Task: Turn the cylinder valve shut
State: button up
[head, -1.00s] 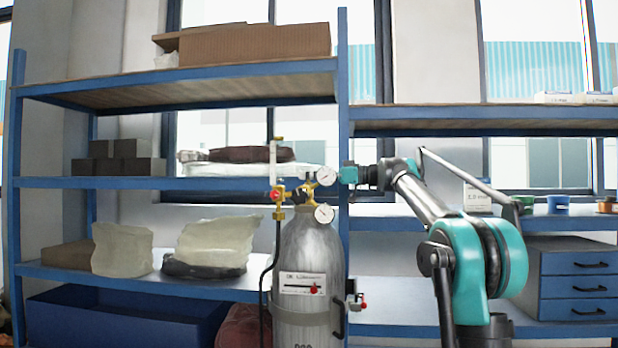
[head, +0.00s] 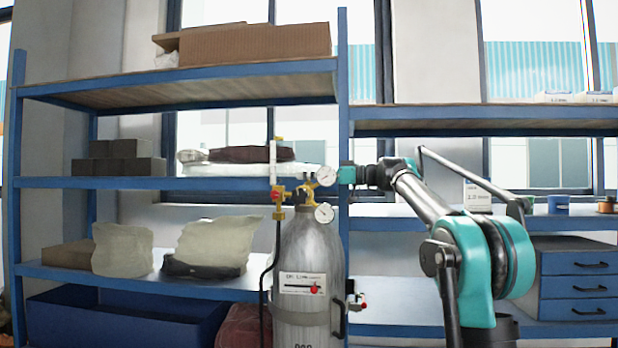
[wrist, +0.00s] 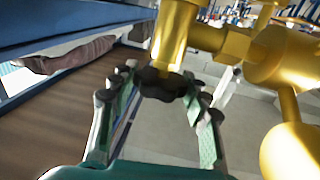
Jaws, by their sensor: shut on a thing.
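The grey gas cylinder (head: 310,247) stands upright in front of the shelving, with a brass valve and regulator (head: 299,189) and two round gauges on top. In the wrist view the brass valve body (wrist: 176,35) ends in a dark lobed handwheel (wrist: 161,84). My gripper (wrist: 165,88) has its two fingers on either side of this handwheel and is shut on it. In the head view my gripper (head: 340,176) reaches in from the right at valve height. The handwheel cannot be made out there.
Blue shelving (head: 343,120) stands close behind the cylinder, with an upright beside the valve. A black hose (head: 265,290) hangs left of the cylinder. Brass fittings (wrist: 285,60) crowd the right of my fingers. A drawer unit (head: 580,278) sits at right.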

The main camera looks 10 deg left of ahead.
jog(key=shift+m+t+h, duration=0.5)
jog(key=shift+m+t, duration=0.45)
jog(key=shift+t, duration=0.45)
jog(key=shift+m+t+h, duration=0.5)
jog(key=shift+m+t, duration=0.45)
jog(key=shift+t, duration=0.45)
jog(key=o, duration=1.2)
jog(key=shift+c, duration=0.2)
jog(key=shift+r, duration=0.15)
notch_tip(320, 180, up, 10)
jog(key=shift+f, duration=0.1)
